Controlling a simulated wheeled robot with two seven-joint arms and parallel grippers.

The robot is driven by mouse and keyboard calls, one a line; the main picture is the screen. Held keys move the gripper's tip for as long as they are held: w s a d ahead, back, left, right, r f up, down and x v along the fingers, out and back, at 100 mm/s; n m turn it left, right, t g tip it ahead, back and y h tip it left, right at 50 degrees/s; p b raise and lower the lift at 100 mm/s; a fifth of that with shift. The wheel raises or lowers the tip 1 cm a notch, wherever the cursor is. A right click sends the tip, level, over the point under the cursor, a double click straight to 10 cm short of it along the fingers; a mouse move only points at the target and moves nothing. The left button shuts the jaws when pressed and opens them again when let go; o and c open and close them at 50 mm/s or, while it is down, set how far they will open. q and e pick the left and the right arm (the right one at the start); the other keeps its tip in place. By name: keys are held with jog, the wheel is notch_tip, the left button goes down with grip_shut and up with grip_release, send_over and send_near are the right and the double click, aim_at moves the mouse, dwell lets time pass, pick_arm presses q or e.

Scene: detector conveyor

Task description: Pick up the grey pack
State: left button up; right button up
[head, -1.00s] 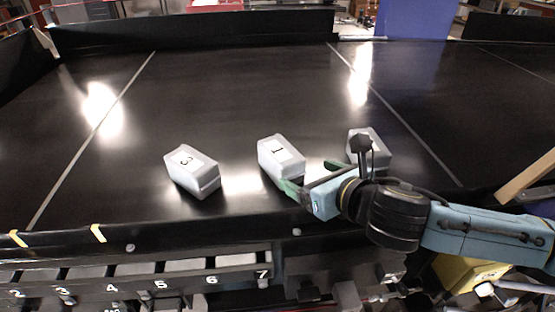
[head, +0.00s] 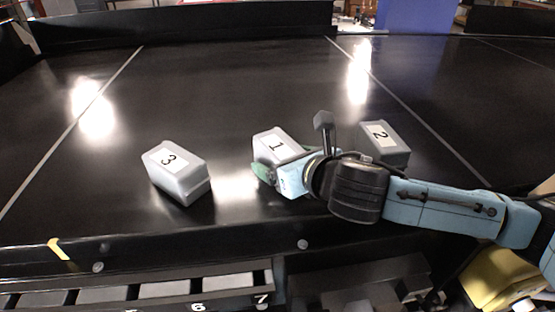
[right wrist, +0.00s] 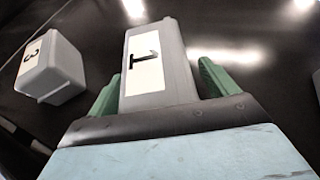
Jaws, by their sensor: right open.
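Three grey packs with white number labels stand in a row on the black conveyor. Pack 1 (head: 268,143) is in the middle, pack 3 (head: 178,176) to its left and pack 2 (head: 385,146) to its right. My right gripper (head: 268,172) is at the near side of pack 1. In the right wrist view, its green fingers (right wrist: 158,90) are open, one on each side of pack 1 (right wrist: 155,60), with a small gap at the right finger. Pack 3 (right wrist: 52,68) also shows there. The gripper hides the near part of pack 1. My left gripper is not in view.
The black conveyor (head: 230,80) is clear behind the packs, with bright reflections and thin pale lines. A numbered rack (head: 200,290) runs below its front edge. A yellow object (head: 497,278) is at lower right.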

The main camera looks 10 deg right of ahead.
jog(key=shift+s+r, duration=0.1)
jog(key=shift+s, duration=0.1)
jog(key=shift+c, duration=1.5)
jog(key=c, duration=1)
jog(key=shift+c, duration=0.3)
